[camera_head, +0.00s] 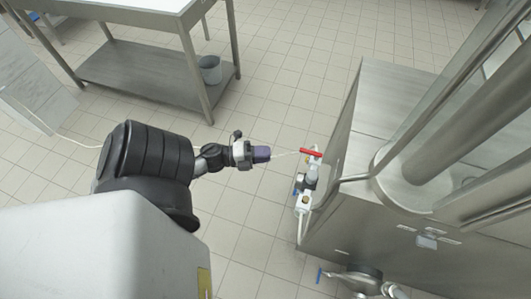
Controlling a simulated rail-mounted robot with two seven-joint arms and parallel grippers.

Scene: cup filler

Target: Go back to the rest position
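My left arm comes in from the lower left, and its small end with the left gripper (262,153) points right over the tiled floor. A dull purple block shows at its tip; I cannot tell whether it is part of the gripper or something held. The fingers are too small to make out. The tip is left of a red valve handle (311,152) on the steel machine (377,105), with a gap in the picture between them. A thin pale line shows in that gap. My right gripper is not in view.
White and blue valve fittings (306,182) stick out from the machine's left side. A blue-handled valve (350,279) is at the bottom. A steel table (135,75) with a grey bucket (210,69) on its lower shelf stands at the upper left. Tiled floor (265,85) lies clear between.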

